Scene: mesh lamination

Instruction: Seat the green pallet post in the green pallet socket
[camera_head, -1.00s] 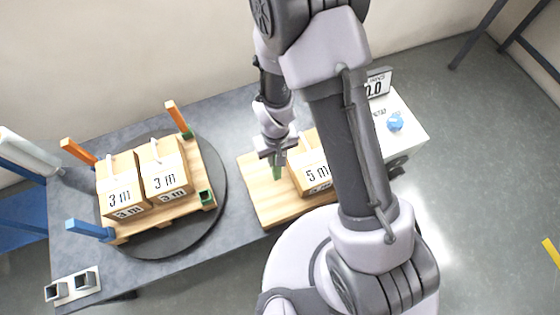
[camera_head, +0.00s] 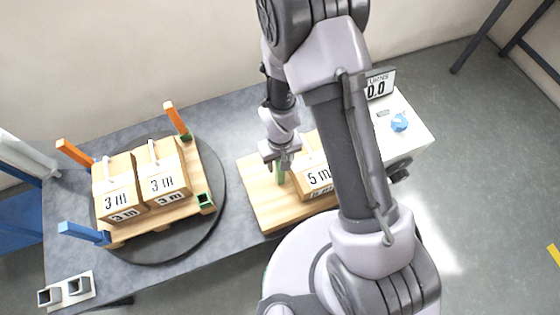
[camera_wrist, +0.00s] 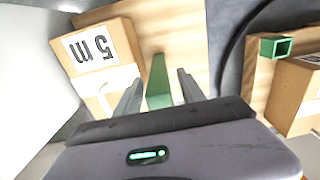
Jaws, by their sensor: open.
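The green pallet post (camera_head: 281,176) stands upright on the wooden board beside the 5 m box; it also shows in the wrist view (camera_wrist: 158,82). My gripper (camera_head: 277,158) is open above it, and in the wrist view its fingers (camera_wrist: 160,88) are on either side of the post, with gaps between. The green pallet socket (camera_head: 205,200) is an empty square holder at the front right corner of the pallet on the round turntable. The socket also shows in the wrist view (camera_wrist: 276,47) at the upper right.
The pallet (camera_head: 160,222) carries two 3 m boxes (camera_head: 117,191), two orange posts (camera_head: 75,153) and a blue post (camera_head: 83,232). The 5 m box (camera_head: 316,180) stands close to my gripper.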

